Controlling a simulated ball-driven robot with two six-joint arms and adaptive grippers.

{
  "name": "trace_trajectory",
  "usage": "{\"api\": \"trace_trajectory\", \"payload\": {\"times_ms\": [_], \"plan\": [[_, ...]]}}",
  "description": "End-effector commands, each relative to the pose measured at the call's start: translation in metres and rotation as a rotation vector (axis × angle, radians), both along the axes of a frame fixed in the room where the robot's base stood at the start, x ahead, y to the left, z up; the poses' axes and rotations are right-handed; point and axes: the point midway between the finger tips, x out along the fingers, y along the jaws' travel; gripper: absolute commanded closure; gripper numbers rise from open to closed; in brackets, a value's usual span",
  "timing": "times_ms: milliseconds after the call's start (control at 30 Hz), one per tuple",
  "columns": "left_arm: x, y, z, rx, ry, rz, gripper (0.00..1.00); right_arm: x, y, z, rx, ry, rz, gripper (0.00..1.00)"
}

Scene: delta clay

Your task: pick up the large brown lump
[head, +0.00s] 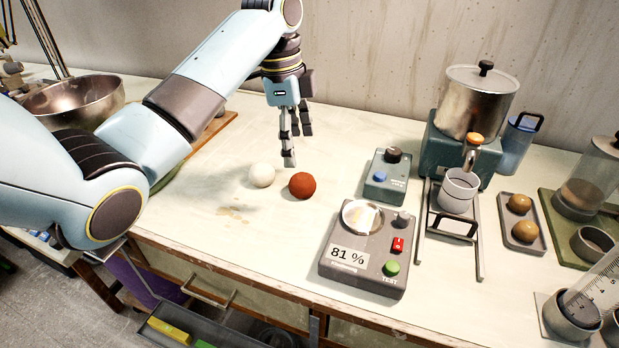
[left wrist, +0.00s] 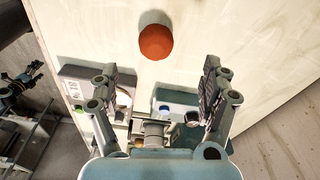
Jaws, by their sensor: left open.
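The large brown lump (head: 302,185) is a reddish-brown ball on the pale bench, just right of a white ball (head: 262,174). In the left wrist view the brown lump (left wrist: 156,42) lies beyond my fingertips, near the top middle. My left gripper (head: 296,147) points down above the bench, behind the lump and a little left of it. Its fingers are apart and empty, with a clear gap between them in the left wrist view (left wrist: 158,68). The lump touches neither finger. A small dark jointed shape at the left of the wrist view may be my right gripper.
A grey tester (head: 345,285) reading 81 % stands in front right of the lump. A teal button box (head: 386,178) is to its right. Farther right are a metal pot (head: 478,100) and a tray (head: 510,242) with two small brown lumps. A metal bowl (head: 72,102) is far left.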

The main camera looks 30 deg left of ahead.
Motion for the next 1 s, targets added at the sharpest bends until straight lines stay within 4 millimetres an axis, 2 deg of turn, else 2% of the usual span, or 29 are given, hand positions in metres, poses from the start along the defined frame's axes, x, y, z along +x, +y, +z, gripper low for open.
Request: {"api": "trace_trajectory", "payload": {"times_ms": [100, 300, 600, 733, 933, 1000], "plan": [[-0.001, -0.003, -0.023, -0.001, 0.006, -0.001, 0.2, -0.004, 0.0, 0.0, 0.0, 0.005, 0.0, 0.25], [0.001, -0.005, -0.042, 0.0, 0.001, 0.001, 0.2, -0.019, 0.001, 0.0, 0.001, 0.026, -0.001, 0.25], [0.002, -0.012, -0.084, 0.0, 0.003, 0.003, 0.2, -0.008, 0.003, 0.005, 0.004, 0.011, -0.001, 0.25], [0.002, -0.013, -0.093, 0.001, 0.001, 0.001, 0.2, -0.008, 0.003, 0.005, 0.004, 0.01, -0.001, 0.25], [0.002, -0.013, -0.093, 0.002, 0.001, 0.001, 0.2, -0.008, 0.003, 0.005, 0.003, 0.01, -0.001, 0.25], [0.002, -0.013, -0.093, 0.002, 0.001, 0.002, 0.29, -0.008, 0.003, 0.005, 0.003, 0.01, -0.001, 0.25]]}}
